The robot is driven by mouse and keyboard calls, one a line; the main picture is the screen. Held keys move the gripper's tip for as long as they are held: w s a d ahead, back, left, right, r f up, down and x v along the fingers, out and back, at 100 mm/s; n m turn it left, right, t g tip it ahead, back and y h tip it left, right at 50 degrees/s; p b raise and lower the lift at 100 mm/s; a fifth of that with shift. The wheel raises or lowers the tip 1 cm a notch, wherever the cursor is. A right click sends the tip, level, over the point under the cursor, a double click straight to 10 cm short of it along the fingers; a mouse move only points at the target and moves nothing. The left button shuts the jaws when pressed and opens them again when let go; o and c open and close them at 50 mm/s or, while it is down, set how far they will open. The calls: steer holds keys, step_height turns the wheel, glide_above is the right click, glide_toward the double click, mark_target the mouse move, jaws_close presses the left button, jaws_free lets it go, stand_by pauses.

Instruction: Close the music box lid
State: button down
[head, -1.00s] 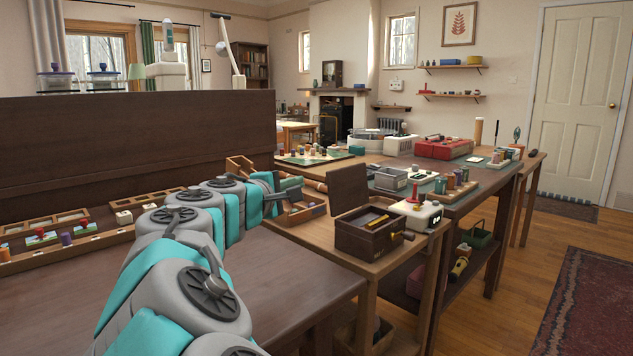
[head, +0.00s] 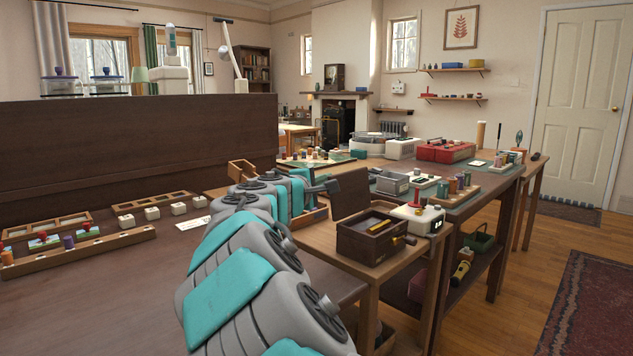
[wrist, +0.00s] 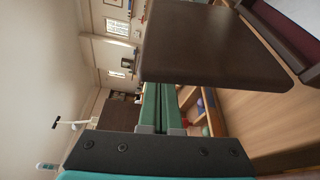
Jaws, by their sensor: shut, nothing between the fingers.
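The music box (head: 362,243) is a dark brown wooden box on a side table, with a brass crank on its right side. Its lid (head: 350,193) stands open, upright at the box's left rear edge. My gripper (head: 327,186) is just left of the lid, on its outer side, close to it at about lid height. In the wrist view the lid (wrist: 205,45) is a dark panel right at the ends of my gripper's green fingers (wrist: 165,92), which are together and empty. I cannot tell whether they touch it. Part of the box (wrist: 288,28) shows beyond.
A white and red device (head: 418,217) stands close behind the box on its right. A grey tray (head: 391,183) and several small items crowd the table behind. A high dark panel (head: 130,140) rises at left. The floor (head: 510,290) at right is clear.

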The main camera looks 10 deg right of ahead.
steer(key=shift+s+d+r, duration=0.15)
steer(key=shift+s+d, duration=0.3)
steer(key=shift+s, duration=0.3)
steer(key=shift+s+d+b, duration=0.1)
steer(key=shift+b, duration=0.55)
